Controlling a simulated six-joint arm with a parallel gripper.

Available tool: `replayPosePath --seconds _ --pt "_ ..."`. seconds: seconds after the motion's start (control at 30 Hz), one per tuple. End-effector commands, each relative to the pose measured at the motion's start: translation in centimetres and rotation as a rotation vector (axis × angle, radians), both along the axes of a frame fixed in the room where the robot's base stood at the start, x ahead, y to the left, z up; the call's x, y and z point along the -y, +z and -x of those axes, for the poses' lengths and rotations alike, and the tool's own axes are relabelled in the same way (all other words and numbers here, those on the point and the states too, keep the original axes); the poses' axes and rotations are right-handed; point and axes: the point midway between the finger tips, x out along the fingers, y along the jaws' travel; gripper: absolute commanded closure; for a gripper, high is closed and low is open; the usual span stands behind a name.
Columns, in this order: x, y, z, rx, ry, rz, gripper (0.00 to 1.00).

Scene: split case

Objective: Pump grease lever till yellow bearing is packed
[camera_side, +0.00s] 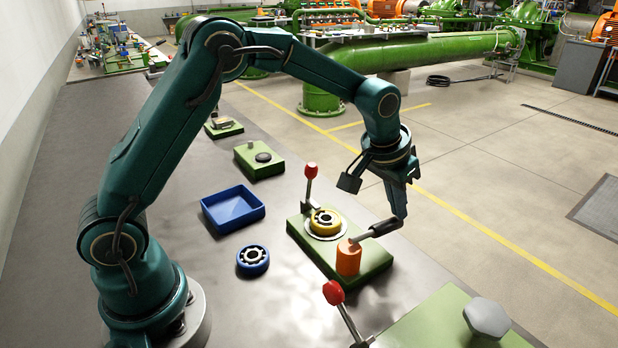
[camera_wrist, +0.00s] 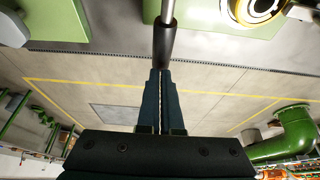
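The yellow bearing (camera_side: 325,222) sits flat on a round pale seat on a green base plate (camera_side: 377,262). An orange cylinder (camera_side: 348,258) stands on the plate beside it. A lever with a black grip (camera_side: 384,228) runs from its top out to the right, and the grip also shows in the wrist view (camera_wrist: 163,48). My gripper (camera_side: 402,214) is at the grip's outer end. In the wrist view its fingers (camera_wrist: 161,73) lie close together, with the tips at or against the grip; I cannot tell whether they touch. The bearing's fill is too small to judge.
A red-knobbed lever (camera_side: 311,171) rises behind the bearing. Another red-knobbed lever (camera_side: 334,293) and a green block with a grey knob (camera_side: 487,317) stand in front. A blue bearing (camera_side: 252,260) and a blue tray (camera_side: 233,208) lie to the left. Open floor is at the right.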

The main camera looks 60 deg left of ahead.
Motion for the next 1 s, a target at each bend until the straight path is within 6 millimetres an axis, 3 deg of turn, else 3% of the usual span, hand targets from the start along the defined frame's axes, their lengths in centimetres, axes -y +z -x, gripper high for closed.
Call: replayPosePath --seconds 0.27,1.0 --pt "0.0 0.2 0.0 -0.001 0.000 0.000 1.00" --pt "0.0 5.1 0.4 0.001 0.000 0.000 1.00"
